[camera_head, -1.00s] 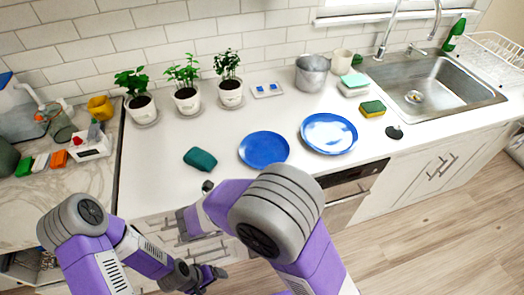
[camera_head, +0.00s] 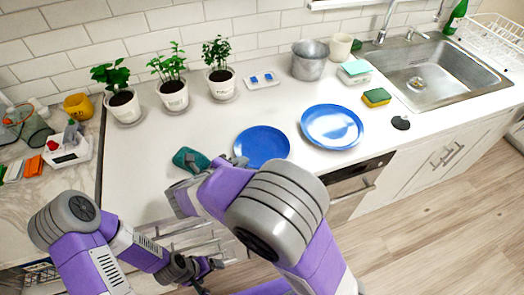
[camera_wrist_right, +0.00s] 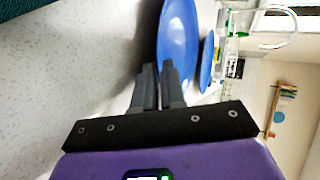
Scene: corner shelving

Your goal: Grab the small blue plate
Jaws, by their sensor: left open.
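The small blue plate (camera_head: 263,146) lies on the white counter, left of a larger blue plate (camera_head: 332,127). In the right wrist view the near plate (camera_wrist_right: 179,38) reaches down to my right gripper (camera_wrist_right: 158,68). Its fingers are close together, with the plate's rim between their tips. In the head view my right gripper (camera_head: 238,161) is at the plate's left edge, partly hidden by my arm. My left gripper (camera_head: 212,275) is open and empty, low in front of the counter.
A dark green cloth-like item (camera_head: 190,158) lies just left of the right gripper. Potted plants (camera_head: 173,94) stand behind. A metal pot (camera_head: 309,62), a sponge (camera_head: 376,97) and the sink (camera_head: 430,80) are to the right.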

